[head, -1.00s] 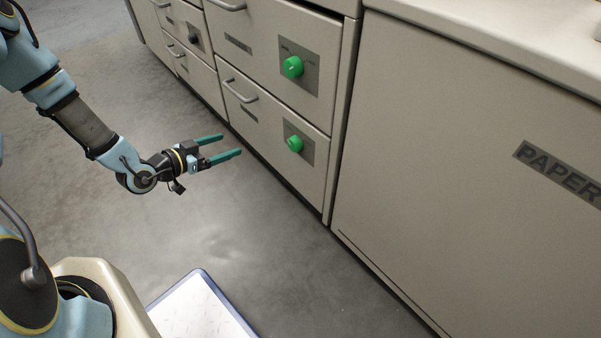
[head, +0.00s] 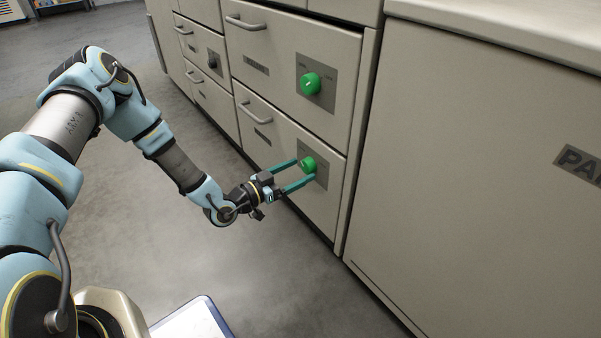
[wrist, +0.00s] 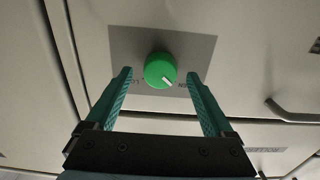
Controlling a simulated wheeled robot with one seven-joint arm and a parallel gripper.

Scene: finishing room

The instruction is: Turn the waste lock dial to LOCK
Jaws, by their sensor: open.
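A green round dial (head: 308,164) sits on a grey plate on the lower drawer front; the drawer's own label is too small to read. In the wrist view the dial (wrist: 160,70) has a white mark pointing to the lower right, towards a partly hidden label on the plate (wrist: 196,50). Another label at its left is also partly covered by a finger. My gripper (head: 305,170) is open, its teal fingers one on each side of the dial. In the wrist view the gripper (wrist: 160,75) shows gaps between both fingers and the dial.
A similar green dial (head: 310,84) is on the drawer above. Drawer handles (head: 256,113) stick out to the left of the dials. A large panel (head: 480,180) marked with a partly visible label stands at the right. The floor (head: 270,265) in front is clear.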

